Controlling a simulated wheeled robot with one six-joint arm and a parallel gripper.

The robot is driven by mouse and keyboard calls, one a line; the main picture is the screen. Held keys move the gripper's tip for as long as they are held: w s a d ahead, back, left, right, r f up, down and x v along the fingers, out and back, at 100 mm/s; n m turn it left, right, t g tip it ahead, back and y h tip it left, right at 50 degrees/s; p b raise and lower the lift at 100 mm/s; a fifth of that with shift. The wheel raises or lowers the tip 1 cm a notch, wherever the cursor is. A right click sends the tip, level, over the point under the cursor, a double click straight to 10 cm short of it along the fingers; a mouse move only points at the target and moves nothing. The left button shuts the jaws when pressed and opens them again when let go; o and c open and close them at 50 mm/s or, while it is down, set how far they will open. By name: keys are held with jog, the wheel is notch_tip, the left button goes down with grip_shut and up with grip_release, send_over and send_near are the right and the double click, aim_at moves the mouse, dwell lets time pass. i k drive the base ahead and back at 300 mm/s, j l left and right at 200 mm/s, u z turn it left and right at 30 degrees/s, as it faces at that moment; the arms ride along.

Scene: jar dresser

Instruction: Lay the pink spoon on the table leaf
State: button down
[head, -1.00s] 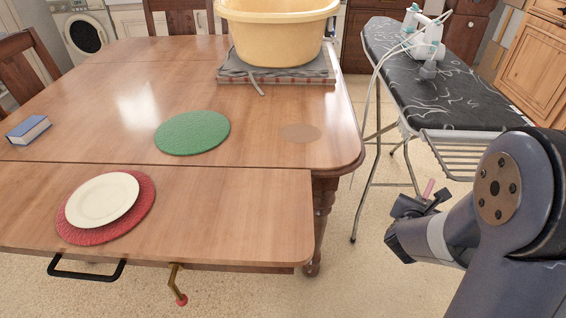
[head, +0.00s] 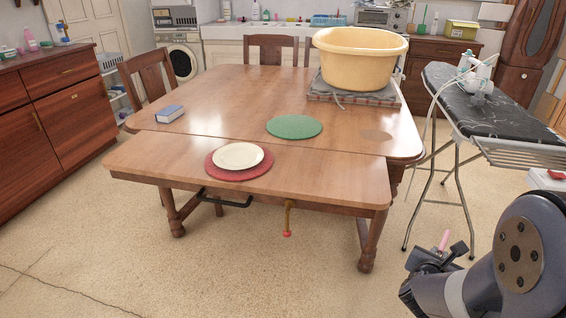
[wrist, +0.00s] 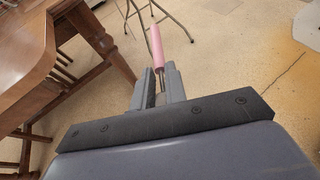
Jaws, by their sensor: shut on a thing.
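My gripper (head: 437,257) is at the lower right in the head view, shut on the pink spoon (head: 444,240). In the wrist view the spoon's pink handle (wrist: 157,46) sticks out beyond the fingers (wrist: 158,88), with a thin metal part between them; the rest of it is hidden. The wooden table leaf (head: 320,184) is the near part of the table, left of my gripper and apart from it. A red round mat (head: 216,174) with a cream plate (head: 238,156) lies on the leaf's left half. The leaf's right half is bare.
On the main table (head: 225,105) are a green mat (head: 294,127), a blue book (head: 170,113) and a yellow tub (head: 360,60) on a folded cloth. An ironing board (head: 490,105) stands at the right. A black handle (head: 225,202) and a red-tipped crank (head: 287,220) hang under the leaf. Floor in front is clear.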

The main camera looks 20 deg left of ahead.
aim_at(314, 169)
jog(key=l+u, duration=0.2)
jog(key=u, duration=0.15)
jog(key=l+u, duration=0.2)
jog(key=u, duration=0.15)
jog(key=l+u, duration=0.2)
jog(key=u, duration=0.2)
